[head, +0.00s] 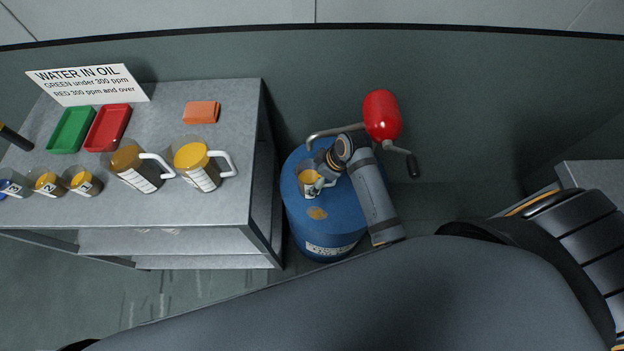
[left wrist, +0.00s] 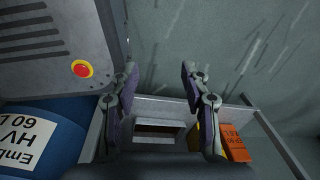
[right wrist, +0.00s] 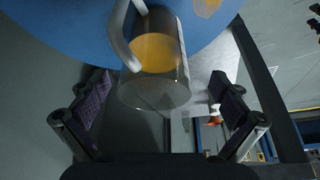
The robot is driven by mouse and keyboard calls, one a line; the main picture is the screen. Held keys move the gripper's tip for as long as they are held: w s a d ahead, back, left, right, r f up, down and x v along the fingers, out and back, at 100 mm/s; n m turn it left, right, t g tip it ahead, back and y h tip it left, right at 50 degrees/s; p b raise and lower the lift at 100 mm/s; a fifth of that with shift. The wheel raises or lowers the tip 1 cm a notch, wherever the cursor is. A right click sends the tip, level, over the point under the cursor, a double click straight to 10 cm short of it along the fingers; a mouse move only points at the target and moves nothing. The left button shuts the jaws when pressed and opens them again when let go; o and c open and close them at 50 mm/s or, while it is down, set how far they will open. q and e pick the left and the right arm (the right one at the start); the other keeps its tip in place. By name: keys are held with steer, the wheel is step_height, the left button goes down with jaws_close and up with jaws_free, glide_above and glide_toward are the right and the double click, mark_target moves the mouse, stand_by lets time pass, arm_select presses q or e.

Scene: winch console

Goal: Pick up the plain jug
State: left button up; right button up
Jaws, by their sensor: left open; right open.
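A clear jug (head: 307,181) with amber liquid and a white handle stands on top of the blue drum (head: 340,215). My right gripper (head: 328,168) is open close beside it, partly hiding it. In the right wrist view the jug (right wrist: 155,60) shows large between the open fingers (right wrist: 163,82); whether they touch it I cannot tell. Two more jugs, one (head: 128,160) left of the other (head: 190,157), stand on the grey table with white scale strips and white handles. My left gripper (left wrist: 160,72) is open and empty, over the floor.
The red pump (head: 382,115) with its crank and spout stands behind the drum top. The table (head: 225,120) holds a green tray (head: 71,130), a red tray (head: 108,128), an orange block (head: 201,112), a sign (head: 88,84) and several small numbered cups (head: 47,182).

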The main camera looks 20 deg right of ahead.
mark_target(312, 179)
steer(key=x, duration=0.4)
steer(key=shift+w+d+f, duration=0.2)
steer(key=shift+f, duration=0.15)
steer(key=shift+w+a+f, duration=0.1)
steer(key=shift+w+f, duration=0.05)
steer(key=shift+f, duration=0.15)
steer(key=shift+c, duration=0.5)
steer(key=c, duration=1.6)
arm_select(q)
steer(key=shift+w, duration=1.2)
arm_select(e)
steer(key=shift+r, duration=0.1)
steer(key=shift+c, duration=0.2)
arm_select(q)
steer(key=shift+r, duration=0.15)
